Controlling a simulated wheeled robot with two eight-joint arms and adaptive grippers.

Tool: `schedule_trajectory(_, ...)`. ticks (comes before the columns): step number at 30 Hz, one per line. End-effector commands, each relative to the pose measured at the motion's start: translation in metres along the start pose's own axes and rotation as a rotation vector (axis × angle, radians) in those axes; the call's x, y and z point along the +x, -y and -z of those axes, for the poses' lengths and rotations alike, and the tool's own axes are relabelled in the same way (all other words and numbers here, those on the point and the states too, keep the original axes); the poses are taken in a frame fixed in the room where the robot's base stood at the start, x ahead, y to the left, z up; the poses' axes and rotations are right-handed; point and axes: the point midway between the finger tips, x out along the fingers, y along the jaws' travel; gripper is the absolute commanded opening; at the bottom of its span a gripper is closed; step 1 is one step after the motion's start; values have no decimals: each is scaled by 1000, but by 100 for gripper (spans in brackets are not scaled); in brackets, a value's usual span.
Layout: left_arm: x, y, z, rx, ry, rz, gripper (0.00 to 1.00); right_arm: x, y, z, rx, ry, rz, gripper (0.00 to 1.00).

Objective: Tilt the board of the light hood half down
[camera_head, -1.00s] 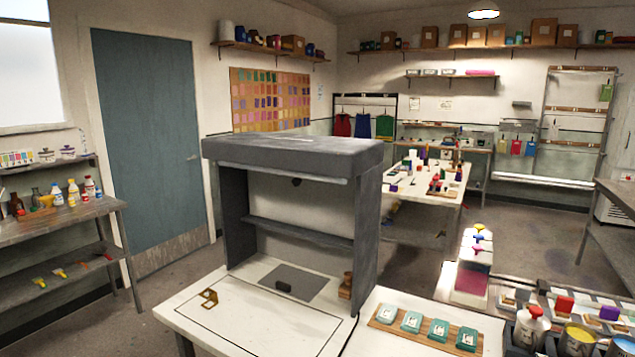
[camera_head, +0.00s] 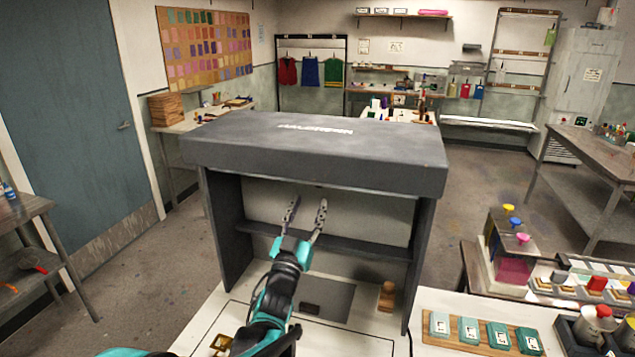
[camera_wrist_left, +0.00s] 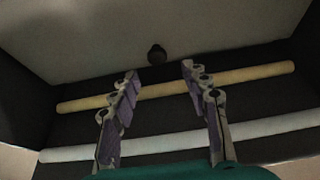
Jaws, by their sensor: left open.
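The light hood (camera_head: 315,152) is a dark grey box with a thick roof and two side walls, standing on a white table. Inside it, a pale upright panel (camera_head: 370,212) is at the back, above a dark crosswise ledge (camera_head: 345,246). In the left wrist view the pale panel (camera_wrist_left: 95,35) carries a round dark knob (camera_wrist_left: 157,54); a yellowish tube (camera_wrist_left: 245,76) and a white tube (camera_wrist_left: 265,126) lie across a dark surface. My left gripper (camera_head: 307,204) is open and empty, reaching into the hood front. Its fingertips (camera_wrist_left: 160,72) appear either side of the knob, not visibly touching it.
A grey mat (camera_head: 340,300) with a small black block lies on the table under the hood. A wooden piece (camera_head: 386,297) stands by the right wall. A board with several teal blocks (camera_head: 485,336) and a tray of jars (camera_head: 590,325) are at right.

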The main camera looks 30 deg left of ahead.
Motion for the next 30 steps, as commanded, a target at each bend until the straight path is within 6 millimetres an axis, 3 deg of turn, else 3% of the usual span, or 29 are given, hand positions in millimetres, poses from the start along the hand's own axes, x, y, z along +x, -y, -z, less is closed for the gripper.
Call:
schedule_trajectory(6, 37, -1, -2, -1, 2, -1, 46, 6, 0, -4, 0, 0, 0, 40)
schedule_trajectory(12, 60, -1, -2, 0, 3, 0, 46, 8, 0, -6, 0, 0, 0, 40)
schedule_trajectory(22, 65, -1, -1, 0, 3, 1, 46, 8, 0, -6, 0, 0, 0, 40)
schedule_trajectory(23, 65, -1, -1, 0, 3, 1, 41, 8, 0, -6, 0, 0, 0, 40)
schedule_trajectory(27, 65, -1, -1, 0, 3, 1, 4, 8, 0, -6, 0, 0, 0, 40)
schedule_trajectory(30, 65, -1, -1, 0, 3, 1, 0, 8, 0, -6, 0, 0, 0, 40)
